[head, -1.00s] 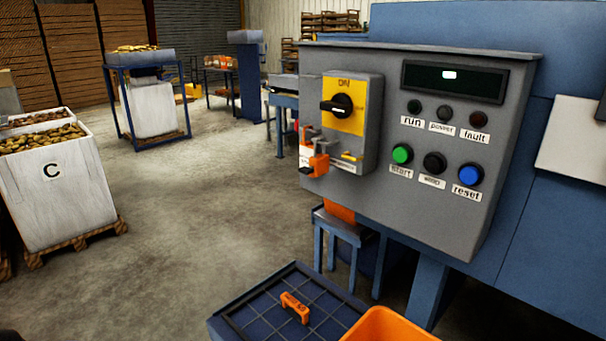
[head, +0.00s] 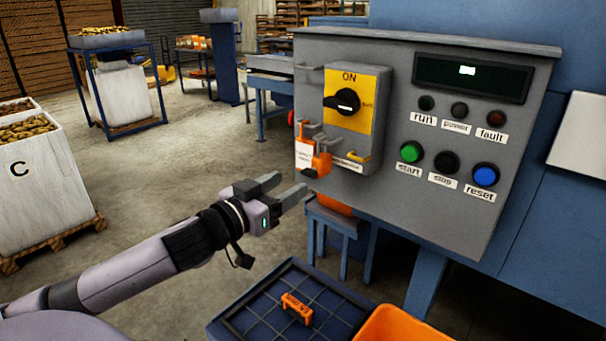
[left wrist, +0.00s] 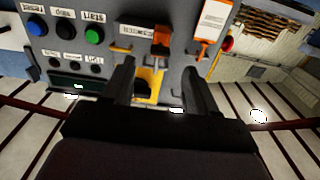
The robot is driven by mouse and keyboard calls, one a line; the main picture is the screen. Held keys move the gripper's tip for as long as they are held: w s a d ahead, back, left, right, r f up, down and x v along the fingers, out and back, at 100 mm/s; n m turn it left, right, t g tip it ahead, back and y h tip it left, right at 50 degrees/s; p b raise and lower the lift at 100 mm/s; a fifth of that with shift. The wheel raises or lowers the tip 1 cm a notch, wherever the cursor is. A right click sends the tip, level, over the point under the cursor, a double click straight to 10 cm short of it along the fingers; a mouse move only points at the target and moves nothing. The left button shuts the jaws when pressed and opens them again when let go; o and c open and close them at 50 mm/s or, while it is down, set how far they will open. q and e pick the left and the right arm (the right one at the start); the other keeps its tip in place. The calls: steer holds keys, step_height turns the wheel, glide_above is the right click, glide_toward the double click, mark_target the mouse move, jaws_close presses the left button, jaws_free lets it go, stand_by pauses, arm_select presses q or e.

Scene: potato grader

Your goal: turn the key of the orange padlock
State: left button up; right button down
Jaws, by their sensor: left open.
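The orange padlock (head: 322,162) hangs at the lower left of the grey control box, below the yellow ON switch plate (head: 352,98). A white tag with an orange edge (head: 304,158) hangs beside it. The padlock also shows in the left wrist view (left wrist: 161,40), beyond the fingertips, with a dark part on it. I cannot make out the key clearly. My left gripper (head: 284,188) is open and empty, below and left of the padlock, apart from it. Its fingers show in the left wrist view (left wrist: 157,72), with the yellow plate between them. My right gripper is not in view.
The grey control box (head: 455,215) carries start, stop and reset buttons. Below it are a blue gridded tray (head: 262,318) with an orange handle-shaped piece (head: 296,308) and an orange bin (head: 405,325). A crate of potatoes (head: 40,185) stands left. Open floor lies between.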

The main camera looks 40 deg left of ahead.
mark_target(305, 175)
arm_select(q)
steer(key=shift+w+d+p, duration=0.2)
steer(key=shift+w+p, duration=0.45)
steer(key=shift+w, duration=2.35)
steer(key=c, duration=1.1)
